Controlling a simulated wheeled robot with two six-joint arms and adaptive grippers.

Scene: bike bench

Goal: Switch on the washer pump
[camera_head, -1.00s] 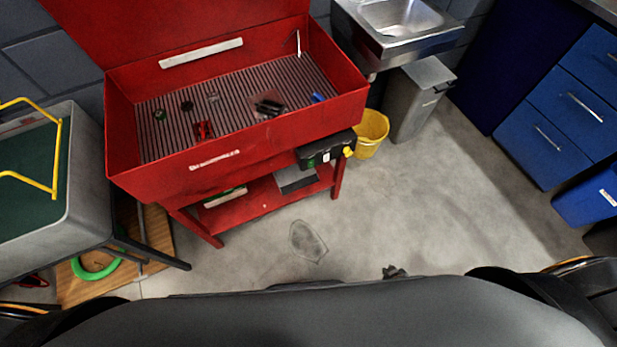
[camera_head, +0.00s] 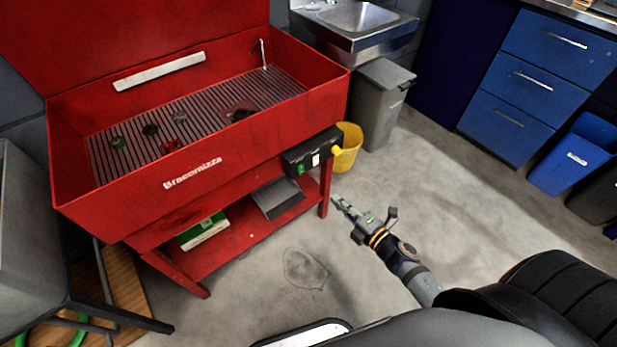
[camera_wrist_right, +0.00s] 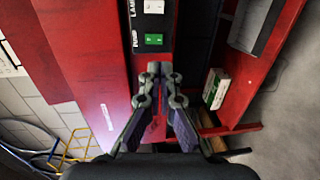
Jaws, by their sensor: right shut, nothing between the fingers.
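The red parts washer (camera_head: 150,190) stands at the left in the head view. A black switch box (camera_head: 312,152) is on its front at the right end, with a green switch (camera_head: 301,169) and a white switch (camera_head: 315,160). In the right wrist view the green switch (camera_wrist_right: 154,39) sits beside the label PUMP, and the white switch (camera_wrist_right: 154,7) beside LAMP. My right gripper (camera_head: 338,201) is shut and empty, in front of the box, below and right of it. Its fingertips (camera_wrist_right: 160,70) show just below the green switch in the wrist view, apparently short of touching. My left gripper is not in view.
A yellow bucket (camera_head: 347,148) and a grey bin (camera_head: 381,105) stand right of the washer, beneath the sink (camera_head: 357,22). The washer's lower shelf (camera_head: 240,243) holds a box and a dark tray. Open floor lies in front.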

